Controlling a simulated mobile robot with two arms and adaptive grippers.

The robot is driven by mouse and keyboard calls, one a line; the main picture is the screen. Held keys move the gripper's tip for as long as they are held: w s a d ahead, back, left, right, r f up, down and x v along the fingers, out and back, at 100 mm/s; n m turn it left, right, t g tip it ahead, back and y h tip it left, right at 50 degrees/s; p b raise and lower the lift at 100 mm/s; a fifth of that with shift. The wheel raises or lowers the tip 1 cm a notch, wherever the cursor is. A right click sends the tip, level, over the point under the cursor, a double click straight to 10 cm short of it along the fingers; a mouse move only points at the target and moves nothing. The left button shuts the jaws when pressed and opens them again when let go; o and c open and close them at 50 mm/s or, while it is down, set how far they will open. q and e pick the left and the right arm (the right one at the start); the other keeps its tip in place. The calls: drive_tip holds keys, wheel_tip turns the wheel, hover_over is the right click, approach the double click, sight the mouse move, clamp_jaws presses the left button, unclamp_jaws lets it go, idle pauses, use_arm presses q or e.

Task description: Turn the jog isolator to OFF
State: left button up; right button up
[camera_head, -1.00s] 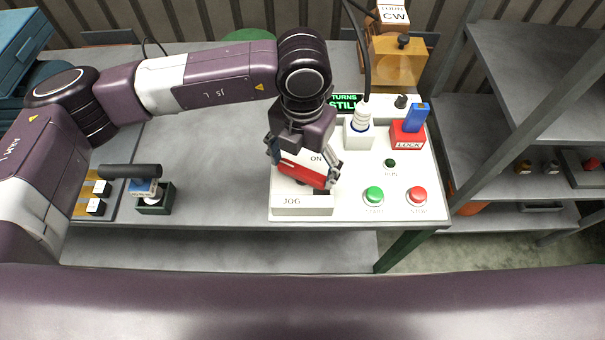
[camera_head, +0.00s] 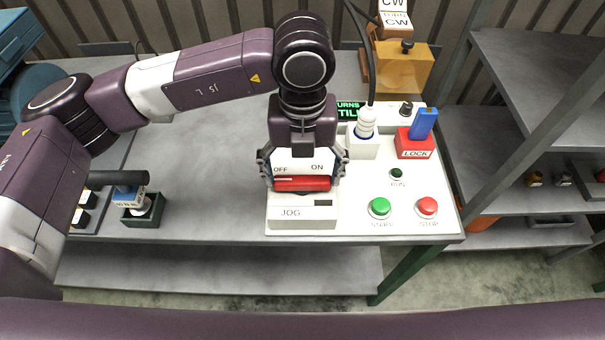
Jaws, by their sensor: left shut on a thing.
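The jog isolator is a white box with a JOG label (camera_head: 291,212) on the front left of the white control panel (camera_head: 350,205). Its red handle (camera_head: 302,184) lies level, crosswise in the picture, below the printed words OFF on the left and ON on the right. My left gripper (camera_head: 301,175) comes down over it from behind, one finger at each end of the handle, shut on it. The gripper's wrist hides the back of the isolator. My right gripper is not in view.
The panel also bears a green START button (camera_head: 380,207), a red STOP button (camera_head: 427,206), a dark RUN lamp (camera_head: 397,174), a white plug (camera_head: 366,123) with a cable and a red LOCK block (camera_head: 415,146) with a blue key.

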sight(302, 179)
use_arm(q)
drive_tip(key=shift+w+r, duration=0.1)
drive_tip(key=o, duration=1.2)
drive_tip(key=shift+c, duration=0.2)
wheel_tip(302, 179, up, 12)
